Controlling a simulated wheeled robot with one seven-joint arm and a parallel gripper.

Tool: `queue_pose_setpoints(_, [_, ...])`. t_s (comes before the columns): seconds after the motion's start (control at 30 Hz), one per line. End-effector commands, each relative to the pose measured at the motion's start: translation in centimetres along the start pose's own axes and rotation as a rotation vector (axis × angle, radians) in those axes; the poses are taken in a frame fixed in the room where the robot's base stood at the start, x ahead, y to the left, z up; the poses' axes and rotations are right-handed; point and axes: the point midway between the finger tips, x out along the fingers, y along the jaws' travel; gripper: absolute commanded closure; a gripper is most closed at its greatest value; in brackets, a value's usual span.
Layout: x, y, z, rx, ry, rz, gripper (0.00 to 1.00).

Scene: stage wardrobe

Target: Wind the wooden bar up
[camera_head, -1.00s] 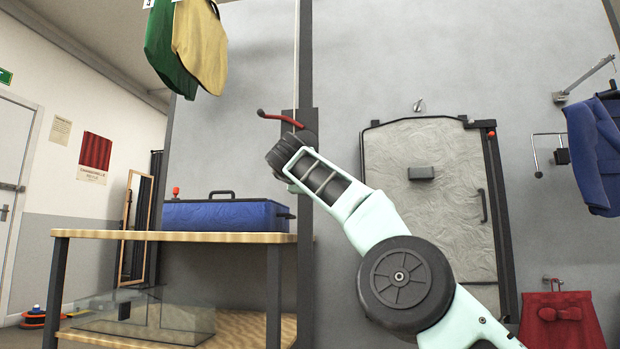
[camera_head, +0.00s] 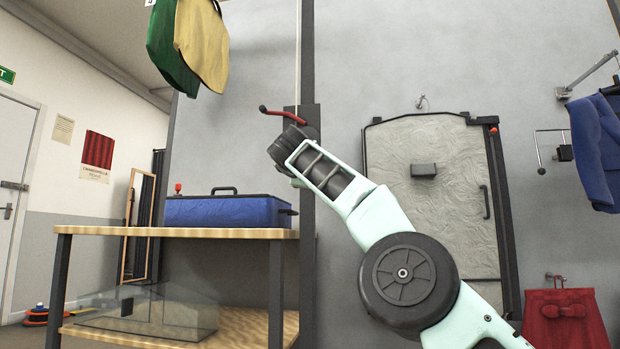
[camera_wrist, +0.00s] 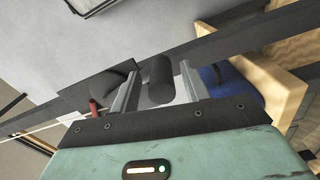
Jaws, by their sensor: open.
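The winch crank (camera_head: 281,115) is a red arm with a dark end, on a dark post, pointing left and slightly up. In the wrist view, part of the red arm (camera_wrist: 94,107) shows left of my gripper (camera_wrist: 160,70). My gripper is open. A dark cylinder (camera_wrist: 160,86), apparently a grip, stands between the two fingers; I cannot tell whether they touch it. A rounded dark winch part (camera_wrist: 108,88) lies behind the left finger. A pale cord (camera_head: 298,55) runs up along the post. The wooden bar cannot be made out. My wrist hides the gripper in the head view.
A blue case (camera_head: 225,212) sits on a wooden-topped bench (camera_head: 130,233) left of the post. Green and cream garments (camera_head: 200,45) hang above it. A grey padded panel (camera_head: 425,215) is on the wall at right, with a blue jacket (camera_head: 597,150) beyond it.

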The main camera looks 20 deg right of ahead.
Motion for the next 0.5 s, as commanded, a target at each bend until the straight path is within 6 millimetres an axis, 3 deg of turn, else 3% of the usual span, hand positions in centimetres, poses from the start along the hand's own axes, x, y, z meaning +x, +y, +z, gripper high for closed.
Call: queue_pose_setpoints(0.5, [-11.6, -0.7, -0.3, 0.004, 0.012, -0.005, 0.54])
